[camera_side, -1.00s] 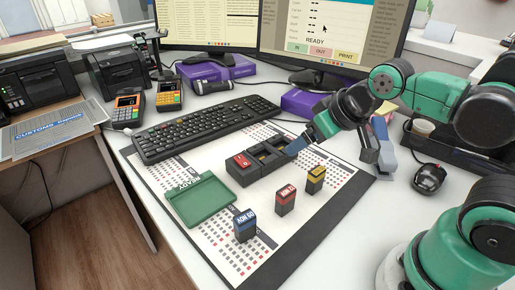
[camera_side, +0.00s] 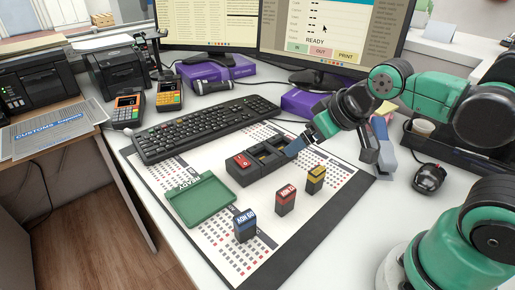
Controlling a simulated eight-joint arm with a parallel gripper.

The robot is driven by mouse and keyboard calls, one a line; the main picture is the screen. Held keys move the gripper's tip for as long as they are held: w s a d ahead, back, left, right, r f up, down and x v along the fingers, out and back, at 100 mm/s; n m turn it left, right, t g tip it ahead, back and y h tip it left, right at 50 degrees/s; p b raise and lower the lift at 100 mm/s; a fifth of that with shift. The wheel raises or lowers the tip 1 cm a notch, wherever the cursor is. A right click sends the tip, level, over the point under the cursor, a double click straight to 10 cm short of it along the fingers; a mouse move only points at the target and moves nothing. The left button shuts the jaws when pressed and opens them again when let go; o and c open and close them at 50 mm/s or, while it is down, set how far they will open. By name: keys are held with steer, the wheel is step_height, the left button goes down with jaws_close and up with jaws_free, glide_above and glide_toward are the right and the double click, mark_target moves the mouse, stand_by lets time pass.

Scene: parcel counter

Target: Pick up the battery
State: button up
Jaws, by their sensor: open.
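Three small block-shaped batteries stand upright on the printed mat (camera_side: 300,235): a blue-topped battery (camera_side: 244,226), a red-topped battery (camera_side: 285,200) and a yellow-topped battery (camera_side: 315,179). Another red-topped battery (camera_side: 240,163) sits in the left slot of a black holder (camera_side: 262,172). The slots to its right look empty, partly covered by my gripper in this view. My gripper (camera_side: 333,155) is open and empty, above the right end of the holder and behind the yellow-topped battery, apart from the standing batteries.
A green tray (camera_side: 203,206) lies left of the holder. A black keyboard (camera_side: 205,128) lies behind it. A mouse (camera_side: 429,178) and a black organiser with a cup (camera_side: 423,127) are at the right. Two card terminals (camera_side: 128,109) stand at the back left.

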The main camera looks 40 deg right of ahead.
steer(key=shift+a, duration=0.1)
steer(key=m+g, duration=0.1)
steer(key=g, duration=0.6)
glide_toward(245, 216)
step_height(245, 216, down, 7)
steer(key=shift+w+r, duration=0.15)
steer(key=shift+w, duration=0.05)
steer(key=shift+f, duration=2.9)
jaws_close()
